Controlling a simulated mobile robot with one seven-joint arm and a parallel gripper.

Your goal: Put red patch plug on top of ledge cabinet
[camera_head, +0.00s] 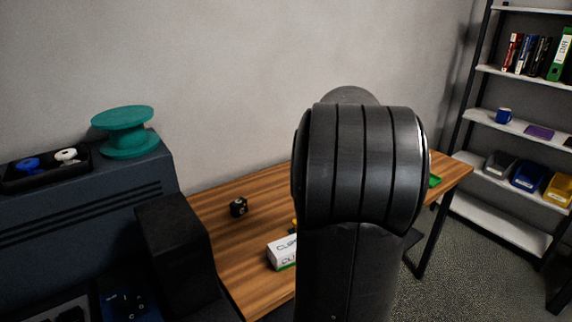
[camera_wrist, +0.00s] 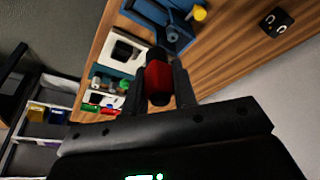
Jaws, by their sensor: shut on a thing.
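The red patch plug (camera_wrist: 158,80), red in the middle with dark ends, is between the two fingers of my gripper (camera_wrist: 158,88) in the wrist view. My gripper is shut on it and holds it over the wooden table. In the head view my own arm hides the gripper and the plug. A dark blue-grey cabinet (camera_head: 90,220), which looks like the ledge cabinet, stands at the left in the head view. On its top are a teal spool (camera_head: 127,132) and a black tray (camera_head: 45,181) holding a blue piece and a white piece.
The wooden table (camera_head: 218,228) carries a small black cube (camera_head: 238,207) and a white box (camera_head: 282,252). A dark block (camera_head: 175,250) stands between cabinet and table. A shelf rack (camera_head: 510,135) with books and bins is at right. A blue holder (camera_wrist: 168,30) shows in the wrist view.

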